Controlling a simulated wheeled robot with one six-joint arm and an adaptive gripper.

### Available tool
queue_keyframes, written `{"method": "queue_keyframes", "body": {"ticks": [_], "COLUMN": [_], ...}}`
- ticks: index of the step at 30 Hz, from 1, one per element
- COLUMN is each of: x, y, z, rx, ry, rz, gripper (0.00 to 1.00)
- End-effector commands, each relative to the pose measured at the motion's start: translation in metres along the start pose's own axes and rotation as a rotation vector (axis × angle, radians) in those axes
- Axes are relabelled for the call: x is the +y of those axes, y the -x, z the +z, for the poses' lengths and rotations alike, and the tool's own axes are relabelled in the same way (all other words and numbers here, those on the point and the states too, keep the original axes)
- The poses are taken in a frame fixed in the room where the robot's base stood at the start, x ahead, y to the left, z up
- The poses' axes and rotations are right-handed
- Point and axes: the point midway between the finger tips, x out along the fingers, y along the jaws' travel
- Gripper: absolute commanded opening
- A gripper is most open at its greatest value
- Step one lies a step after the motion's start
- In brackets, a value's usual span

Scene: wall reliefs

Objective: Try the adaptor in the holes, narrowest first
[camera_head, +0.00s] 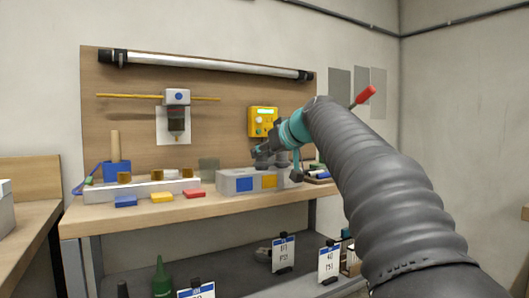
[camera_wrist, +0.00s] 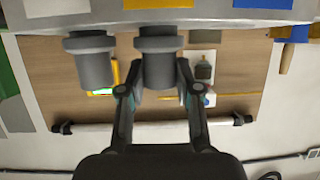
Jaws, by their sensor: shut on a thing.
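My gripper (camera_wrist: 155,92) has its two fingers on either side of a grey stepped cylinder, which looks like the adaptor (camera_wrist: 160,66). A second, similar grey cylinder (camera_wrist: 90,66) stands beside it, outside the fingers. Both have a wider collar and a narrower neck towards the grey block (camera_wrist: 225,17). In the head view my gripper (camera_head: 262,152) is low over this block (camera_head: 224,183), which has a blue and a yellow square on its front. The holes are hidden. I cannot tell whether the held cylinder's neck is in a hole or just above the block.
A white rail block (camera_head: 105,194) with brown pieces lies left on the workbench (camera_head: 190,210). Blue (camera_head: 126,201), yellow (camera_head: 162,197) and red (camera_head: 194,194) pieces lie before it. A yellow instrument (camera_head: 263,121) hangs behind my gripper.

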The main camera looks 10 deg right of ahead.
Motion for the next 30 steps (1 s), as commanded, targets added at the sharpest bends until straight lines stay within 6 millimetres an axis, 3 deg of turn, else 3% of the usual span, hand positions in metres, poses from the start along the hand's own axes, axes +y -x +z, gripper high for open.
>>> {"method": "queue_keyframes", "body": {"ticks": [1,4,17,30], "x": [0.0,0.0,0.001,0.001], "y": [0.0,0.0,0.008,0.087], "z": [0.0,0.0,0.0,0.0], "rx": [0.001,0.0,0.001,0.002], "ry": [0.0,0.0,0.0,0.0], "rz": [0.0,0.0,0.002,0.004], "gripper": [0.38,0.63,0.63,0.63]}}
